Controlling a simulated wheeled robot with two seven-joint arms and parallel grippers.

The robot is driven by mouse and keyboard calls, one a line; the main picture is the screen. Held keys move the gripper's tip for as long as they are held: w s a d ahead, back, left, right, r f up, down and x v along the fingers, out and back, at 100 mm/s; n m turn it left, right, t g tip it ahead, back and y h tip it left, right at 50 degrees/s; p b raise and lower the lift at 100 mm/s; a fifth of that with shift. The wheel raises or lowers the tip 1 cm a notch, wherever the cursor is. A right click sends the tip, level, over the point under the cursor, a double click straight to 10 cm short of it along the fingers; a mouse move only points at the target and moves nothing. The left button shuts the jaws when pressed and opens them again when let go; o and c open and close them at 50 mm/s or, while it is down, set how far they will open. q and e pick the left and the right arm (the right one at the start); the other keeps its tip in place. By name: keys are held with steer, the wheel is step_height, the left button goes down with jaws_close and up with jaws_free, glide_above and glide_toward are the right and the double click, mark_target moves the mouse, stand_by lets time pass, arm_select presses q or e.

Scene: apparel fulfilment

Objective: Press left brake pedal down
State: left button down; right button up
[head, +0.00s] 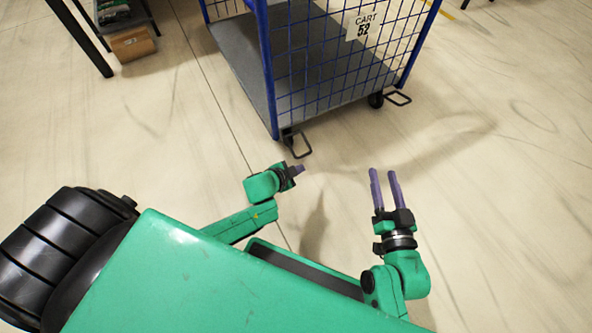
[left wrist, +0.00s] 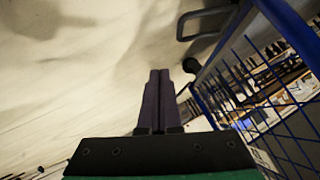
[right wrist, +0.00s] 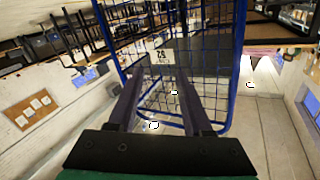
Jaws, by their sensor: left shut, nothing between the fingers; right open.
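The left brake pedal (head: 299,147) is a thin black loop low at the cart's near left corner, beside a caster. The right pedal (head: 398,97) is a similar loop at the other corner. My left gripper (head: 302,169) is shut and empty, just below the left pedal in the head view and apart from it in the picture. Its closed fingers show in the left wrist view (left wrist: 158,75), with a dark pedal loop (left wrist: 183,27) ahead; I cannot tell which pedal that is. My right gripper (head: 382,172) is open and empty, pointing toward the cart.
The blue wire cart (head: 268,75), with a grey deck (head: 240,68) and a "CART 52" sign (head: 363,25), stands ahead. A shelf or table with a brown box (head: 132,44) is at upper left. The floor right of the cart is clear.

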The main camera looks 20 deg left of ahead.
arm_select(q)
steer(key=shift+s+a+r+p, duration=0.1)
steer(key=shift+s+r+p, duration=0.2)
steer(key=shift+s, duration=0.2)
steer(key=shift+s+r+p, duration=0.25)
steer(key=shift+s, duration=0.25)
arm_select(e)
steer(key=s+f+g, duration=0.4)
steer(key=s+f, duration=0.4)
steer(key=f, duration=0.2)
steer(key=shift+s+a+f+h, duration=0.15)
steer(key=shift+s+a+h, duration=0.05)
steer(key=shift+h, duration=0.2)
